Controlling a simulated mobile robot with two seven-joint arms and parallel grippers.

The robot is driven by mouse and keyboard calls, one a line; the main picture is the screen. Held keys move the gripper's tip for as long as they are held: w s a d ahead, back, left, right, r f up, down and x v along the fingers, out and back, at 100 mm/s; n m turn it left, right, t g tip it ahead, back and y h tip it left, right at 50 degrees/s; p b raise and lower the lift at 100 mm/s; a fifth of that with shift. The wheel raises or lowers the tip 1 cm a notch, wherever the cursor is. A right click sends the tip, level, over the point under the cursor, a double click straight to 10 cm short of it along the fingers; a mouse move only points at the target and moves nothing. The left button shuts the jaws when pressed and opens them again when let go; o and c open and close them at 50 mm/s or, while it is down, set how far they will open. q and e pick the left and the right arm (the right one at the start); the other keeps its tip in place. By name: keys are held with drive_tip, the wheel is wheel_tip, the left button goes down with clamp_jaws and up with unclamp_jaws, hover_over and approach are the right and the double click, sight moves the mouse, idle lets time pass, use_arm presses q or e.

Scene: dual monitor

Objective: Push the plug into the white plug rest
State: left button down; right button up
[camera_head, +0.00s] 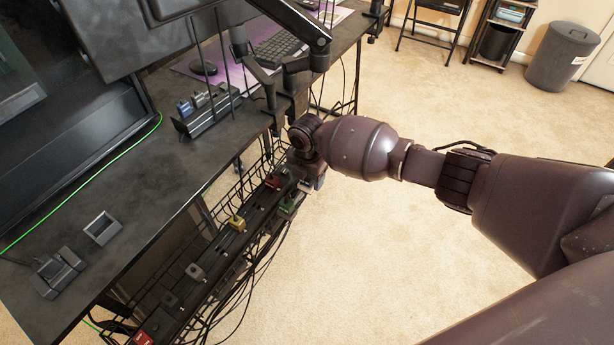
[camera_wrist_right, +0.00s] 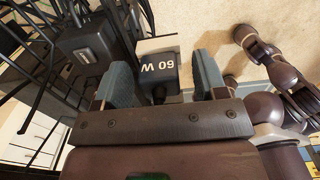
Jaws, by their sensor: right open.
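My right gripper (camera_head: 306,176) is at the far end of the cable tray under the desk edge; my own wrist partly hides it in the head view. In the right wrist view its two blue-grey fingers (camera_wrist_right: 160,76) are apart. A black plug block marked "60 W" (camera_wrist_right: 158,70) shows between and just beyond the fingers; I cannot tell whether they touch it. A pale edge shows along the block's far side, but I cannot make out whether it is the white plug rest. My left gripper is not seen.
A dark rail (camera_head: 212,250) in the wire tray carries several plugs, including a yellow one (camera_head: 237,223) and a red one (camera_head: 272,181). Loose cables hang below. The desk (camera_head: 120,190) lies to the left. Another black block (camera_wrist_right: 88,45) is near the left finger. Open carpet is at right.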

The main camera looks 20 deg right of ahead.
wheel_tip(320, 180, up, 4)
drive_tip(key=shift+w+r+p, duration=0.1)
drive_tip(key=shift+p, duration=0.5)
wheel_tip(320, 180, up, 5)
drive_tip(key=shift+r+p, duration=0.2)
drive_tip(key=shift+p, duration=0.5)
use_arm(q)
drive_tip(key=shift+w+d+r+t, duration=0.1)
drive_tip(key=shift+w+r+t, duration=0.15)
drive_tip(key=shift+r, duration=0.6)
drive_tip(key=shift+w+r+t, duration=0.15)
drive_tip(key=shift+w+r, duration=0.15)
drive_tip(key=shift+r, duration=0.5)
use_arm(e)
drive_tip(key=shift+r, duration=0.65)
